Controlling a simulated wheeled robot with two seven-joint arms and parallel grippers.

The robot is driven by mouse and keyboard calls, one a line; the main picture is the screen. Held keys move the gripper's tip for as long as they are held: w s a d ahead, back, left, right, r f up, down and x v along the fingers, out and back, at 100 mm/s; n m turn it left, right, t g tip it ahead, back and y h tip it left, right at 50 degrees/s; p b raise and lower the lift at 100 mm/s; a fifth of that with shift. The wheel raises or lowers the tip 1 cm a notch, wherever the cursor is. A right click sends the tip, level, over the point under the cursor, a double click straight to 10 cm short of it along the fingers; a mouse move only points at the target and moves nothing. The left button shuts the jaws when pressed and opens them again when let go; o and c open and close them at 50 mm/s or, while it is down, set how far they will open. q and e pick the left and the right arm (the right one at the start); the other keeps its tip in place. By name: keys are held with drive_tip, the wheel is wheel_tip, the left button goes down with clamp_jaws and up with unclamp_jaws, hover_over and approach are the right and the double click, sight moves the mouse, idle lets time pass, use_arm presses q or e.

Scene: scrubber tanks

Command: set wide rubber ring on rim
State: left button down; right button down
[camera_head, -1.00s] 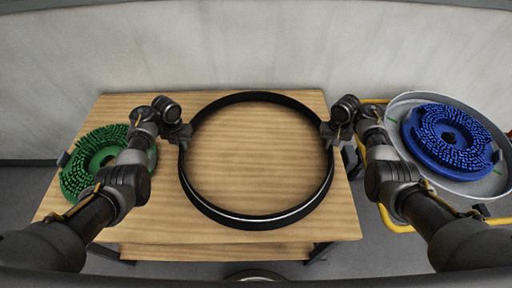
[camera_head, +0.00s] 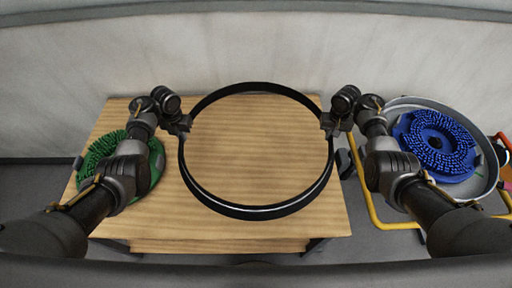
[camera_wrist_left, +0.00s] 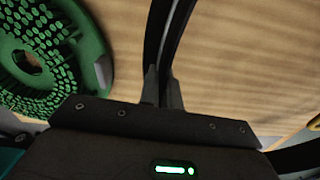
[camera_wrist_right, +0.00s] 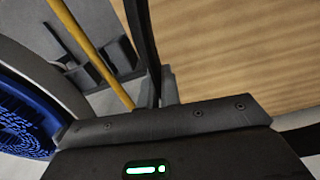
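The wide rubber ring (camera_head: 258,212), a large black hoop with a light glint along its front, is held roughly level above the wooden table. My left gripper (camera_head: 184,126) is shut on its left side and my right gripper (camera_head: 328,125) on its right side. In the left wrist view the ring (camera_wrist_left: 157,45) passes between the fingers (camera_wrist_left: 163,88). In the right wrist view the ring (camera_wrist_right: 146,45) likewise runs into the fingers (camera_wrist_right: 158,88).
The wooden table (camera_head: 260,150) is bare inside the hoop's outline. A green round brush (camera_head: 158,160) lies at its left, partly behind my left arm. At right, a blue round brush (camera_head: 437,143) sits in a grey round pan (camera_head: 487,183) by a yellow tubular frame (camera_head: 370,208).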

use_arm(q)
drive_tip(key=shift+r, duration=0.3)
use_arm(e)
drive_tip(key=shift+r, duration=0.3)
use_arm(q)
drive_tip(key=shift+f, duration=0.1)
use_arm(e)
drive_tip(key=shift+f, duration=0.1)
